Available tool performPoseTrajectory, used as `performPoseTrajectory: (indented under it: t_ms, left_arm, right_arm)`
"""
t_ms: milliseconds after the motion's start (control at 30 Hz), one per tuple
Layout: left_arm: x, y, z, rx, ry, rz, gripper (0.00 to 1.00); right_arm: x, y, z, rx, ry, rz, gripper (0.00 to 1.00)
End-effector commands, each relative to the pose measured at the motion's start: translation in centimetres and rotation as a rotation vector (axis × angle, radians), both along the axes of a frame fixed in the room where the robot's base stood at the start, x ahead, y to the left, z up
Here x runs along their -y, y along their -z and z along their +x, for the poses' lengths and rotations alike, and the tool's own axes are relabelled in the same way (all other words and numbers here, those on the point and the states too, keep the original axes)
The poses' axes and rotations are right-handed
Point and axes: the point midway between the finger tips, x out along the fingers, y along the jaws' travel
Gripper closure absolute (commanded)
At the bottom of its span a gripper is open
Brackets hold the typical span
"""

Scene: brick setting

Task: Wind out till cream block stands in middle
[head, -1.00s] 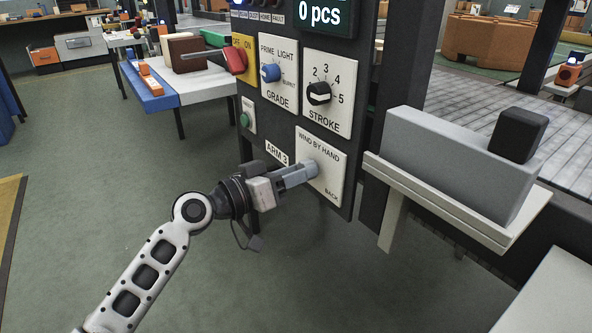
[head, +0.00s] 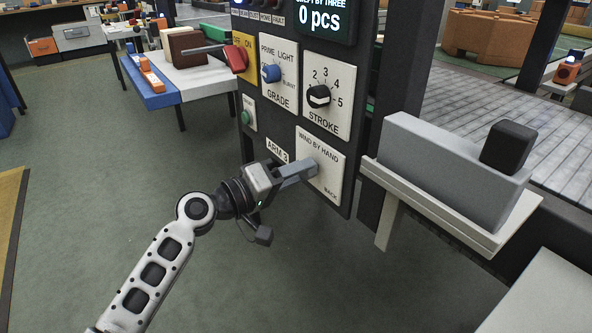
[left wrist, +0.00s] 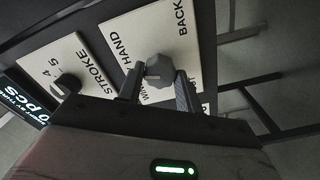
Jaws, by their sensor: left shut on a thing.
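The winding knob (left wrist: 160,72) is a grey faceted knob on the white WIND BY HAND plate (head: 326,183), low on the dark machine panel. My left gripper (head: 303,171) is shut on the knob in the head view. In the left wrist view its two fingers (left wrist: 158,86) stand on either side of the knob. The gripper covers most of the knob in the head view. My right gripper is not in view.
Right of the panel, a shelf (head: 440,220) bears a long grey block (head: 430,160) with a black block (head: 508,147) at its end. Above the plate are the STROKE dial (head: 319,96), the GRADE dial (head: 270,73) and a red lever (head: 236,59). The floor at left is open.

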Motion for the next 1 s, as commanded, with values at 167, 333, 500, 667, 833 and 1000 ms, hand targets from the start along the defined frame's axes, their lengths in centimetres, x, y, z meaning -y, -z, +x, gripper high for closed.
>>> performPoseTrajectory:
  t_ms: [167, 333, 500, 667, 833, 1000]
  left_arm:
    - [0.0, 0.1, 0.0, -0.011, 0.002, -0.004, 0.88]
    - [0.0, 0.2, -0.1, -0.010, 0.002, -0.003, 0.88]
    - [0.0, 0.2, -0.1, -0.009, 0.002, -0.003, 0.45]
    - [0.0, 0.1, 0.0, -0.008, 0.001, -0.004, 0.43]
    - [-0.2, 0.1, -0.1, -0.007, 0.000, -0.004, 0.43]
    - [-1.7, 0.1, -1.2, -0.009, -0.001, -0.002, 0.43]
  right_arm:
    - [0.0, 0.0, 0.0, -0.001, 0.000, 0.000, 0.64]
    - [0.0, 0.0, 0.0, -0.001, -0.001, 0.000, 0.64]
    - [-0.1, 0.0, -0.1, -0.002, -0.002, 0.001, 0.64]
    - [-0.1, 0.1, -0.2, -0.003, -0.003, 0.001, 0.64]
    - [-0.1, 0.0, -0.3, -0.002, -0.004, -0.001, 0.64]
    - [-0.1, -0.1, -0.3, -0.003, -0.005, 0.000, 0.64]
